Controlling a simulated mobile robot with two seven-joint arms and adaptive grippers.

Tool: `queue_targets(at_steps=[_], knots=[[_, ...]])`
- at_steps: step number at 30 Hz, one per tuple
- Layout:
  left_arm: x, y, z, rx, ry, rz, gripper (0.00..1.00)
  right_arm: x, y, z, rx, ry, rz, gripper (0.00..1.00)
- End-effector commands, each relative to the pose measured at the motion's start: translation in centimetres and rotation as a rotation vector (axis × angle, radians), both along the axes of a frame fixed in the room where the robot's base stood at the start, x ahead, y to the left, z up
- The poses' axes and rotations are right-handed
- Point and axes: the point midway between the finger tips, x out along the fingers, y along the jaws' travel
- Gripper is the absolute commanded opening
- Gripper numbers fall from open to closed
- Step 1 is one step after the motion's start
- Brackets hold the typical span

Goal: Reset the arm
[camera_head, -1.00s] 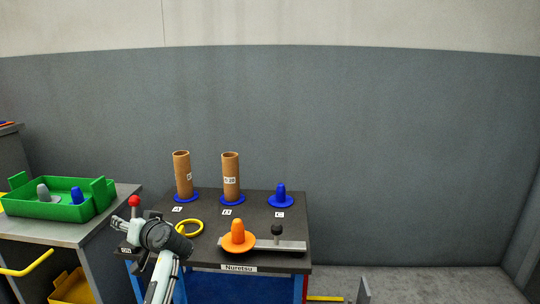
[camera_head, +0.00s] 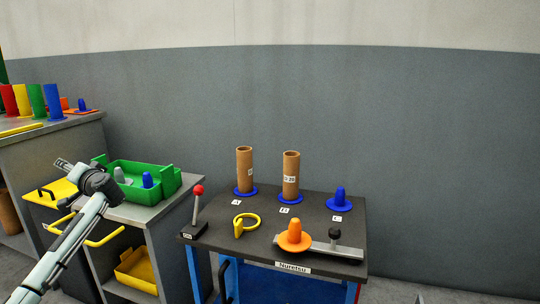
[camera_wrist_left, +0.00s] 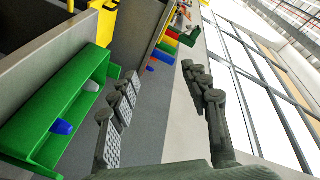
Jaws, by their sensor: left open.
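My left arm comes in from the lower left in the head view, and its gripper (camera_head: 64,164) is raised in front of the grey side table, left of the green bin. In the left wrist view the left gripper (camera_wrist_left: 165,105) has its two fingers spread wide with nothing between them. The green bin (camera_head: 170,182) holds a grey cone and a blue cone (camera_head: 147,180); it also shows in the left wrist view (camera_wrist_left: 35,125). My right gripper is in neither view.
A dark table (camera_head: 270,220) carries two brown cardboard tubes on blue bases, a blue cone (camera_head: 340,197), an orange cone (camera_head: 295,233), a yellow ring and a red-knobbed lever (camera_head: 197,200). A shelf at far left holds coloured bobbins (camera_head: 38,102). Yellow bins stand near the side table.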

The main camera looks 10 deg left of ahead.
Motion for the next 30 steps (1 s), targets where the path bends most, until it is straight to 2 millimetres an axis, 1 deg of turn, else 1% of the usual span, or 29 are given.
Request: queue_targets(at_steps=[1,3,5,6,8,9,11,12,15,17,18,20,23,24,26,27,29,30], knots=[[0.3,-0.3,-1.6,-0.063,0.026,-0.016,0.47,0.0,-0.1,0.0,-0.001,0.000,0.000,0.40],[0.7,-0.9,-3.9,-0.154,0.067,-0.042,0.47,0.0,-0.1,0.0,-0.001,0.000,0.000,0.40],[1.1,-1.7,-5.8,-0.230,0.104,-0.071,0.47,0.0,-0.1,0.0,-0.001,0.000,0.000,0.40],[1.3,-2.2,-7.0,-0.281,0.127,-0.091,0.47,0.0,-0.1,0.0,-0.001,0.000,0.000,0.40],[1.6,-3.3,-8.8,-0.356,0.164,-0.126,0.47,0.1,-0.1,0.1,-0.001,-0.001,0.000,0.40],[1.8,-4.1,-10.0,-0.405,0.187,-0.150,0.47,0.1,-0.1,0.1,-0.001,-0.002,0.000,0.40],[2.1,-5.4,-11.6,-0.479,0.222,-0.190,0.47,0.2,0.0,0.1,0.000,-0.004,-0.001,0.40],[2.3,-6.4,-12.6,-0.527,0.246,-0.220,0.47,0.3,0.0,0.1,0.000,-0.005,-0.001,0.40],[1.6,-9.5,-16.5,-0.552,0.291,-0.257,0.47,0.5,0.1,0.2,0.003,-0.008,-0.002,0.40],[1.0,-11.1,-18.4,-0.565,0.312,-0.277,0.47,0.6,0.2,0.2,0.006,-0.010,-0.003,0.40],[0.6,-12.3,-19.8,-0.576,0.329,-0.290,0.47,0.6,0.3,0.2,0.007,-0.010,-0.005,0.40],[-0.3,-14.2,-22.0,-0.592,0.352,-0.311,0.47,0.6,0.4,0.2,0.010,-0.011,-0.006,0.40],[-2.3,-17.8,-25.9,-0.629,0.396,-0.347,0.47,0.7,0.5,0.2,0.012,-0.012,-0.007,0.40],[-3.4,-19.4,-27.6,-0.648,0.415,-0.362,0.47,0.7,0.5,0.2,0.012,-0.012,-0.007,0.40],[-5.5,-22.0,-30.3,-0.681,0.445,-0.386,0.47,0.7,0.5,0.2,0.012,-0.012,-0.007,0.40],[-7.1,-23.9,-32.1,-0.706,0.465,-0.400,0.47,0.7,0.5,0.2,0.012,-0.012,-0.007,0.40],[-9.8,-26.7,-34.6,-0.747,0.493,-0.422,0.47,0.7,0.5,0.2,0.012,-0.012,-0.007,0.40],[-11.8,-28.5,-36.1,-0.777,0.512,-0.433,0.47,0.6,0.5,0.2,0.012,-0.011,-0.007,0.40]])
